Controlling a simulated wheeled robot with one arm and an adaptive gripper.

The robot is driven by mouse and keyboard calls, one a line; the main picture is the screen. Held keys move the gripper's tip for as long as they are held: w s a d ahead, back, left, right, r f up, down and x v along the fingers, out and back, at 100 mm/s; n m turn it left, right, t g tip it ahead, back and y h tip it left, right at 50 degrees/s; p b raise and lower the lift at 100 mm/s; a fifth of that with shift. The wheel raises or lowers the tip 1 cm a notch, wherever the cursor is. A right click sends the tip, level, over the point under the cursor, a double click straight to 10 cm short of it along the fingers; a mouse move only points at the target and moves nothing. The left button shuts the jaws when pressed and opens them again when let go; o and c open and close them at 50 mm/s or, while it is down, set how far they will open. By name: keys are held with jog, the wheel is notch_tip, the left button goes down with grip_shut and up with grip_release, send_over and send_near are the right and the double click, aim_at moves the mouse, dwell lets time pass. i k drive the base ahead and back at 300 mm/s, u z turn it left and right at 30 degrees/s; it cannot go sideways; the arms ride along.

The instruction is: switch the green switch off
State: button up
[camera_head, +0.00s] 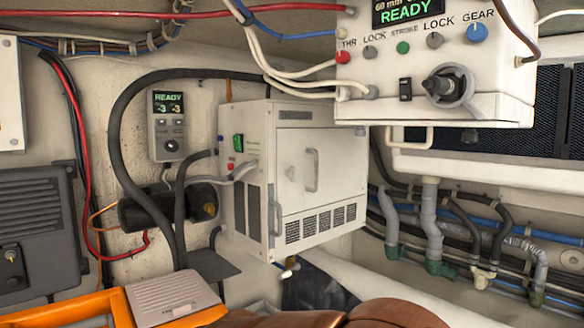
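A green switch (238,144) sits on the narrow left side panel of a white cabinet (290,165) in the middle of the view. The switch is small, and its position is too small to read. A red button (230,166) sits just below it, with grey cables plugged in nearby. My gripper is not in view.
A white control box (440,60) with knobs, one of them green (403,47), hangs at upper right. A display unit (167,125) is on the left wall. Black hoses (122,100) arch left of the cabinet. An orange crate (65,308) stands lower left.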

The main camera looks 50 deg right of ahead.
aim_at(236, 141)
jog(key=z, duration=3.25)
jog(key=k, duration=0.55)
jog(key=u, duration=1.15)
jog(key=k, duration=0.5)
jog(key=u, duration=0.2)
